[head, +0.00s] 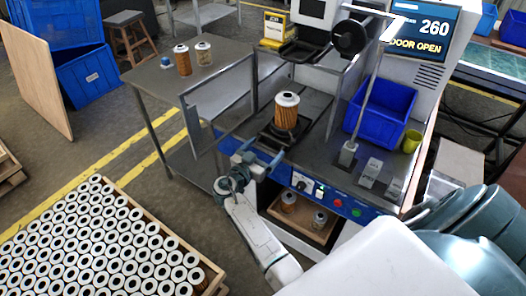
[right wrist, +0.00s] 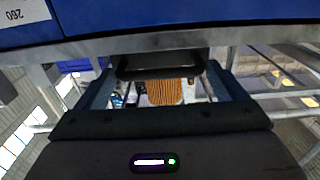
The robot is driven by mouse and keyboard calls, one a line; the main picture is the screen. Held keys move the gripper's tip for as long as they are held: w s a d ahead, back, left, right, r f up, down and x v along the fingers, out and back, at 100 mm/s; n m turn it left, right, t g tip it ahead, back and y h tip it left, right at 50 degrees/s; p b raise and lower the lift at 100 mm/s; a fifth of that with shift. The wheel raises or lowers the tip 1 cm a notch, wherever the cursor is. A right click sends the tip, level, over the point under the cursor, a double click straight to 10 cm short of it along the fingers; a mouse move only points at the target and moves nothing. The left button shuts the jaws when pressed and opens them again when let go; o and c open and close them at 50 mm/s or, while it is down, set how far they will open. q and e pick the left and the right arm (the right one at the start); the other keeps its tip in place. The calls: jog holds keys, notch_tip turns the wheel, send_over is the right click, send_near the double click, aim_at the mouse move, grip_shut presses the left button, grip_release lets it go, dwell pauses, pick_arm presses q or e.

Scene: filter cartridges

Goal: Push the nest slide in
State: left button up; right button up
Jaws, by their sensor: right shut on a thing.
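The nest slide (head: 268,135) is a dark plate at the front of the test machine. A filter cartridge (head: 286,112) with orange pleats and a white top stands upright on it. My right gripper (head: 259,153) is at the slide's front edge, shut on its black handle (right wrist: 160,70). In the right wrist view the handle lies between the two fingers, with the cartridge's orange pleats (right wrist: 165,92) beyond it. The gripper hides part of the slide's front in the head view. My left gripper is not in view.
The machine's screen (head: 425,30) reads 260 and DOOR OPEN. A clear door panel (head: 220,98) stands left of the slide. A blue bin (head: 380,108) is to the right.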

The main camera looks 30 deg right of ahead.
aim_at(271, 142)
jog(key=b+x, duration=0.2)
jog(key=x, duration=0.1)
jog(key=shift+w+d+f+b, duration=0.15)
jog(key=shift+d+b, duration=0.15)
jog(key=shift+w+d, duration=0.2)
jog(key=shift+d, duration=0.1)
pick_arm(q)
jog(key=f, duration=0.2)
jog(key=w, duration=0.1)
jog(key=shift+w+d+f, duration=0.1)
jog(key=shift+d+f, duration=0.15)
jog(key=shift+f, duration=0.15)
pick_arm(e)
jog(key=o, duration=1.1)
jog(key=shift+a, duration=0.1)
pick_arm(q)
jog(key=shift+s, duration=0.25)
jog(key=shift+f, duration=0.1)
